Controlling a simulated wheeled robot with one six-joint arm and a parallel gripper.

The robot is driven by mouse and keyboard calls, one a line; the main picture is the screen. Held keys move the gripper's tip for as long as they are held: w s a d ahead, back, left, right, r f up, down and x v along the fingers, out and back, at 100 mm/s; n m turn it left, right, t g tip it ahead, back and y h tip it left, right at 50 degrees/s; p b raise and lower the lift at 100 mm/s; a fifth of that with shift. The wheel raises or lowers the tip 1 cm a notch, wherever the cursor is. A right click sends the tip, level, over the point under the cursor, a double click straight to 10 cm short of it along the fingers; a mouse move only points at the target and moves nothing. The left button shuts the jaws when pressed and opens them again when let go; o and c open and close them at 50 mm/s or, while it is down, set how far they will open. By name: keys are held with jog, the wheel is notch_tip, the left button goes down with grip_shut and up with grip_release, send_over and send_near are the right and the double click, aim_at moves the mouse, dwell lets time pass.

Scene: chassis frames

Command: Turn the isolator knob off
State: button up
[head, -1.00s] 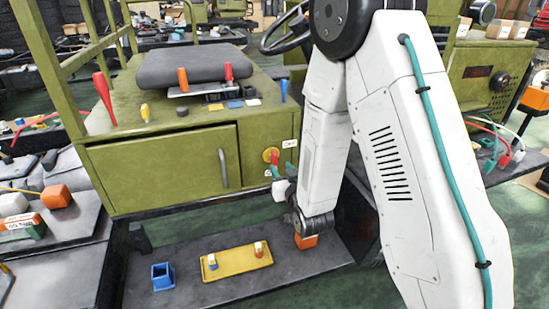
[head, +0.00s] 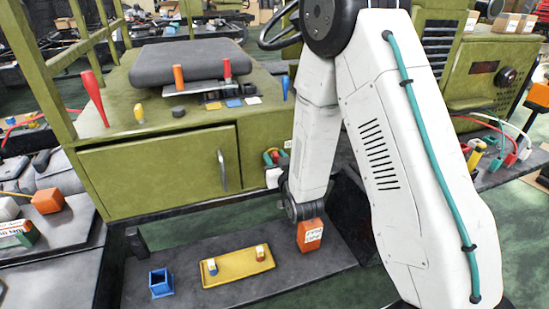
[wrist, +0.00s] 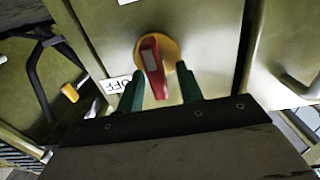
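The isolator knob is a red handle (wrist: 152,66) on a yellow round plate (wrist: 171,50), on the green cabinet front. In the wrist view the handle stands nearly upright, its lower end leaning slightly right. A white "OFF" label (wrist: 116,85) is to its lower left, partly hidden by a finger. My gripper (wrist: 160,80) is open, its green fingers one on each side of the handle, with a visible gap on both sides. I cannot tell if they touch the plate. In the head view my gripper (head: 276,157) is at the knob and mostly hides it.
The cabinet door with its handle (head: 222,170) is left of the knob. Below, a dark shelf carries a blue open box (head: 160,283), a yellow tray (head: 238,267) and an orange labelled block (head: 311,235) near my arm. Tools and a grey cushion (head: 190,63) are on top.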

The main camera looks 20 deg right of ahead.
jog(key=shift+d, duration=0.1)
grip_shut()
jog(key=shift+n, duration=0.3)
jog(key=n, duration=0.3)
jog(key=shift+a+n, duration=0.35)
jog(key=shift+n, duration=0.05)
jog(key=n, duration=0.4)
jog(key=shift+a+f+n, duration=0.25)
jog(key=shift+n, duration=0.05)
jog(key=shift+a+f+n, duration=0.1)
jog(key=shift+f+n, duration=0.1)
jog(key=shift+n, duration=1.25)
jog(key=shift+a+f+n, duration=0.1)
jog(key=shift+f+n, duration=0.05)
jog(key=shift+n, duration=1.35)
jog(key=shift+f+n, duration=0.2)
jog(key=shift+n, duration=1.25)
